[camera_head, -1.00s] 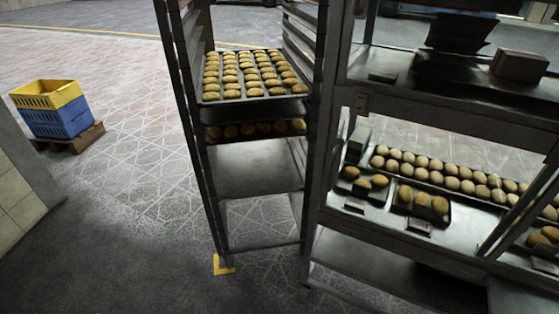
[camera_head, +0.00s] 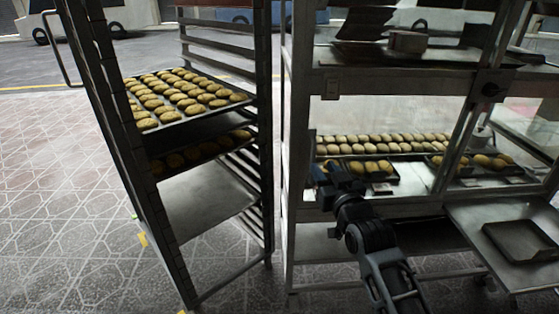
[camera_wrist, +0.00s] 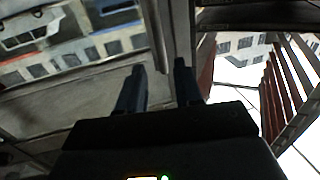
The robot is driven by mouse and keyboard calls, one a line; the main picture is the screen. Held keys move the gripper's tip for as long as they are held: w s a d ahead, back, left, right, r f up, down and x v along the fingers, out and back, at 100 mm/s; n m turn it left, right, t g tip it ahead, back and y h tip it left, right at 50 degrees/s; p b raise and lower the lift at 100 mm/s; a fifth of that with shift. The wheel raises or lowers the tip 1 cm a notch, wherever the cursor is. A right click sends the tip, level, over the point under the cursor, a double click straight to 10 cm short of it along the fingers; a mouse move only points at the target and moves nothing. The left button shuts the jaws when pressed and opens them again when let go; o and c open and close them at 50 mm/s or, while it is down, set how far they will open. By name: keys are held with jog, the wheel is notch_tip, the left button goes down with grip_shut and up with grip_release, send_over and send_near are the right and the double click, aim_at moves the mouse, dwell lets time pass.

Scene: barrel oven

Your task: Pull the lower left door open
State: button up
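The lower left door (camera_head: 390,115) is a clear glass panel on the left part of the metal display cabinet, with rows of buns visible behind it. It looks shut. My gripper (camera_head: 338,178) is in front of the lower left part of this panel in the head view, and my arm comes up from below. In the wrist view, my two dark fingers (camera_wrist: 160,82) are apart. A thin dark bar (camera_wrist: 154,30) runs down to the gap between them. I cannot tell if it is the door's handle or if the fingers touch it.
A tall rack (camera_head: 100,110) with a tray of buns (camera_head: 180,95) stands left of the cabinet. A shelf (camera_head: 520,215) with an empty dark tray (camera_head: 522,240) juts out at the right. The tiled floor at the left is clear.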

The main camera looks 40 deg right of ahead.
aim_at(314, 156)
jog(key=shift+x, duration=3.95)
jog(key=shift+r, duration=0.1)
jog(key=shift+c, duration=0.5)
grip_shut()
